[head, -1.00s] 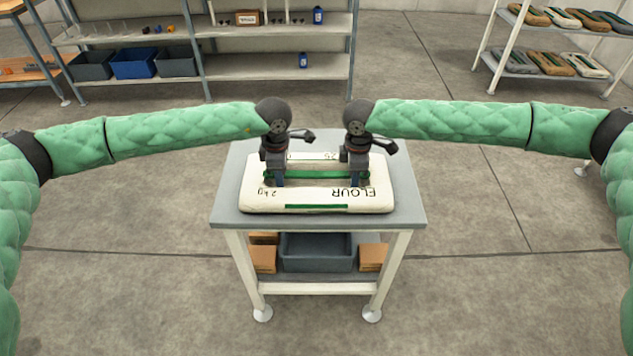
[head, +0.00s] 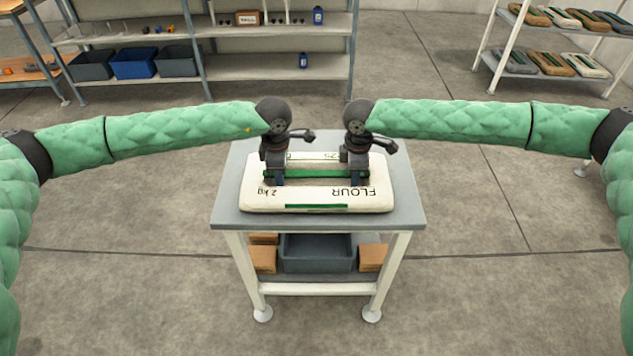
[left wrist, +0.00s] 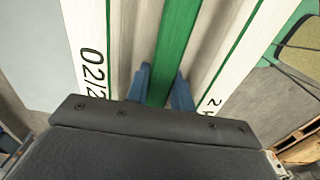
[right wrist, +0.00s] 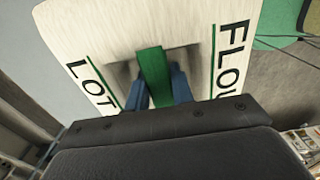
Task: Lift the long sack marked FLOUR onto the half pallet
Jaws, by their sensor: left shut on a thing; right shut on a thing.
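The long white sack marked FLOUR (head: 316,200) lies flat on a grey table (head: 235,219), with green stripes and a green strap (head: 316,173) along its top. My left gripper (head: 277,180) is shut on the strap near the sack's left end. My right gripper (head: 356,180) is shut on the same strap further right. In the left wrist view the blue fingers stand on both sides of the strap (left wrist: 172,60). In the right wrist view they also flank the strap (right wrist: 153,68). I cannot clearly make out the half pallet; a wooden pallet edge (left wrist: 300,143) shows in the left wrist view.
A grey bin (head: 316,253) and cardboard boxes (head: 372,257) sit on the table's lower shelf. Behind stands a rack with a blue bin (head: 134,63) and small items. A rack at the back right holds several sacks (head: 562,63). Floor around the table is clear.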

